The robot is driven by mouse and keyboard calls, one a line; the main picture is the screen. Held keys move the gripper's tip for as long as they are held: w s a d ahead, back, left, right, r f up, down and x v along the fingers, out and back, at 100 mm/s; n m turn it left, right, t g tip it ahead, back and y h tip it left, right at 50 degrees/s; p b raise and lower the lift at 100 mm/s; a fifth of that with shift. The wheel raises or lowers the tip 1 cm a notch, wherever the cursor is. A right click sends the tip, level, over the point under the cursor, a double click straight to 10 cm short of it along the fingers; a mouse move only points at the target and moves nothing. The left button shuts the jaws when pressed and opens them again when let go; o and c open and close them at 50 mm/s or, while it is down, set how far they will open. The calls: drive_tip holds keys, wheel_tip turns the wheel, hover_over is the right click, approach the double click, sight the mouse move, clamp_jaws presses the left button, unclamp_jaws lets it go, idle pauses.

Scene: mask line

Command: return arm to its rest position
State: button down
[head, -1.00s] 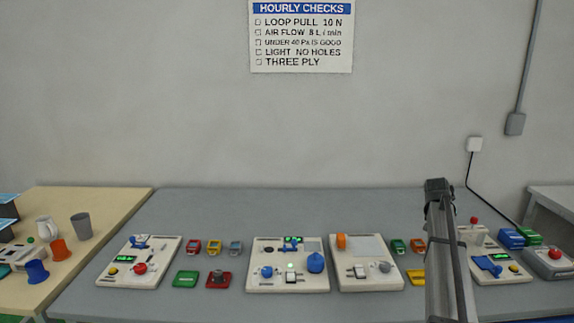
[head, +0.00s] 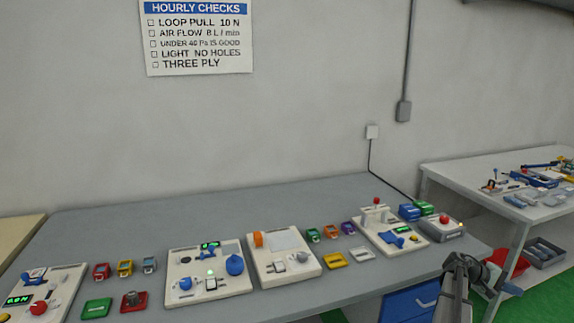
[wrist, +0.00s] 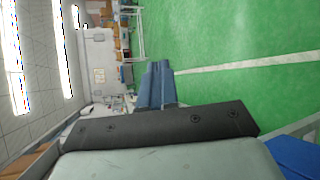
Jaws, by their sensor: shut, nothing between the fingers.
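My arm (head: 456,285) is folded low at the bottom right of the head view, in front of the grey bench's right end. My gripper shows in the wrist view (wrist: 158,70), its two blue-grey fingers together and nothing between them. It points out over the open green floor, clear of the bench.
A blue drawer unit (head: 408,304) is beneath.

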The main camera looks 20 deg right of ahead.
drive_tip(key=s+a+f+n+g+h, duration=0.2)
drive_tip(key=s+n+g, duration=0.25)
drive_tip(key=s, duration=0.95)
drive_tip(key=s+a+f+n+g+h, duration=0.15)
drive_tip(key=s+n+g, duration=0.3)
drive_tip(key=s, duration=0.85)
drive_tip(key=w+a+f+t+y, duration=0.25)
drive_tip(key=w+a+f, duration=0.35)
drive_tip(key=a+f, duration=0.4)
drive_tip(key=w+a+f+m+t+y, duration=0.15)
drive_tip(key=w+a+f+t, duration=0.35)
drive_tip(key=a+f, duration=0.55)
drive_tip(key=w+a+f+t+y, duration=0.25)
drive_tip(key=w+a+f, duration=0.35)
drive_tip(key=a+f, duration=0.4)
drive_tip(key=s+a+f+m+y, duration=0.1)
drive_tip(key=s+a+f+y, duration=0.1)
drive_tip(key=a, duration=1)
drive_tip(key=s+a+f+m+y, duration=0.1)
drive_tip(key=a+f+y, duration=0.2)
drive_tip(key=a, duration=1)
drive_tip(key=s+a+f+m+y, duration=0.1)
drive_tip(key=s+a+f+y, duration=0.1)
drive_tip(key=a, duration=1.1)
wheel_tip(320, 180, down, 3)
drive_tip(key=shift+s+r+m+t+y, duration=0.1)
drive_tip(key=shift+s+m+t+y, duration=0.25)
drive_tip(key=shift+y, duration=0.45)
drive_tip(key=shift+a, duration=0.1)
